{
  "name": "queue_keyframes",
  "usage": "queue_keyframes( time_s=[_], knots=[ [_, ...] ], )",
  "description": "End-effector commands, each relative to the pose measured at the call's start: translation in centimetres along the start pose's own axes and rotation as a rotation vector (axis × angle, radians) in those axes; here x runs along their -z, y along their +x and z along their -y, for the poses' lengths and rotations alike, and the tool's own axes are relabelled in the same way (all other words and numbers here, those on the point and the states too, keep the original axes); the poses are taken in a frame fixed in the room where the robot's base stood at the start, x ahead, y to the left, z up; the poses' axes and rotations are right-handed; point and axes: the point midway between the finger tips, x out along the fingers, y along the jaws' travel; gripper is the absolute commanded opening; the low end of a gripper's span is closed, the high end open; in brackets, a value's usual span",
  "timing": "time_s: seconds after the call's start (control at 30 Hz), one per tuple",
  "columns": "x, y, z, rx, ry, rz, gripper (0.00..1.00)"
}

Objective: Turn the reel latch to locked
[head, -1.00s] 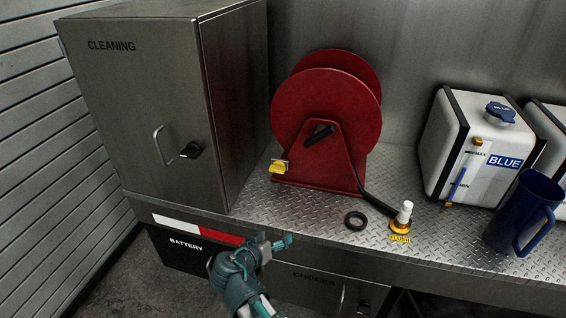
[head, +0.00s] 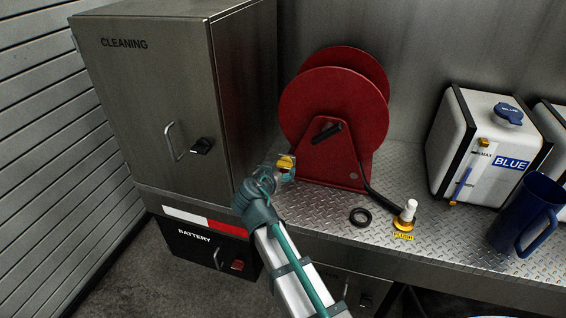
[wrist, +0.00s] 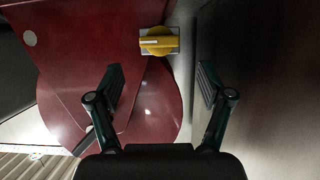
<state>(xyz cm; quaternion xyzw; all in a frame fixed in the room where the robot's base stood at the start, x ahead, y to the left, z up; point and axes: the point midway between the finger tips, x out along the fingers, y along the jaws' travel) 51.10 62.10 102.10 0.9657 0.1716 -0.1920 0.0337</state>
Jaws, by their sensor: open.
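The reel latch is a yellow knob (head: 286,162) on a small grey plate at the left foot of the red hose reel (head: 332,105). In the wrist view the yellow knob (wrist: 157,41) shows a white line along its bar, lying roughly level in that picture. My gripper (wrist: 160,84) is open and empty, with the knob beyond its fingertips and between their lines. In the head view my gripper (head: 270,171) is just in front of and left of the knob, and hides part of its plate. Any lock markings are too small to read.
A steel cleaning cabinet (head: 165,100) stands close on the left. A black ring (head: 360,217) and the flush fitting (head: 407,213) lie right of the reel. A white BLUE tank (head: 478,145) and a blue jug (head: 528,215) stand at the right.

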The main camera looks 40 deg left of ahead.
Motion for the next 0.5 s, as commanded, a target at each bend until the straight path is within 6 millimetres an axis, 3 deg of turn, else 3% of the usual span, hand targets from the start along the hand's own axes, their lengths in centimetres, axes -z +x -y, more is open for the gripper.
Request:
queue_keyframes(
  time_s=[0.2, 0.5],
  knots=[
    [0.2, 3.7, 0.1, -0.003, -0.002, 0.001, 0.79],
    [0.0, 5.7, 0.0, -0.001, 0.0, 0.001, 0.79]
  ],
)
